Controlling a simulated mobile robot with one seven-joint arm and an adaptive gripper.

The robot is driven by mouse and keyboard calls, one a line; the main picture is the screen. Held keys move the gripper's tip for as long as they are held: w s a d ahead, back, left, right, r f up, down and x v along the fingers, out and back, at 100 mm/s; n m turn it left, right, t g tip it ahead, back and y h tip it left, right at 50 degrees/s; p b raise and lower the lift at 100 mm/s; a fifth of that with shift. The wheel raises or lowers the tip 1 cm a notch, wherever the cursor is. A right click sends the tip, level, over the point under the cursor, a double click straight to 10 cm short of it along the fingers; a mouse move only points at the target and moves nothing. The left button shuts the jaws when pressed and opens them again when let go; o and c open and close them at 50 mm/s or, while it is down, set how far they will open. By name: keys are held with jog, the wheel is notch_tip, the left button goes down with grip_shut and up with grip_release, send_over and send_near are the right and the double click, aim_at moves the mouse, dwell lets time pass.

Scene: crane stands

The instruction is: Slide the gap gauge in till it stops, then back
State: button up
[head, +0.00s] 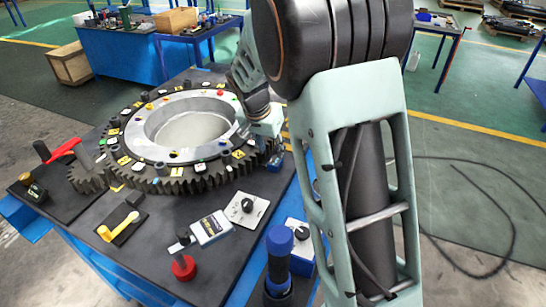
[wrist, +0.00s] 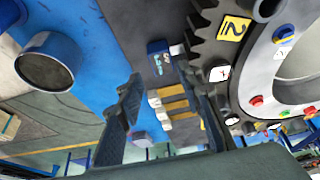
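A small blue block with light markings (wrist: 159,60), which I take to be the gap gauge's handle, lies on the dark bench top beside the large toothed ring (wrist: 213,50). A short pale piece sits between it and the teeth. In the head view a blue piece (head: 275,161) shows at the ring's right side, below my gripper. My gripper (wrist: 158,76) has its two fingers apart, with the blue block just beyond the tips. No object shows held between them. In the head view my arm hides much of the gripper.
The toothed ring (head: 180,181) carries several tags and coloured knobs. Yellow and pale bars (wrist: 172,106) show between my fingers.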

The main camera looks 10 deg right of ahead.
aim_at(275, 161)
jog(key=x, duration=0.7)
jog(key=shift+w, duration=0.2)
jog(key=shift+c, duration=0.3)
grip_shut()
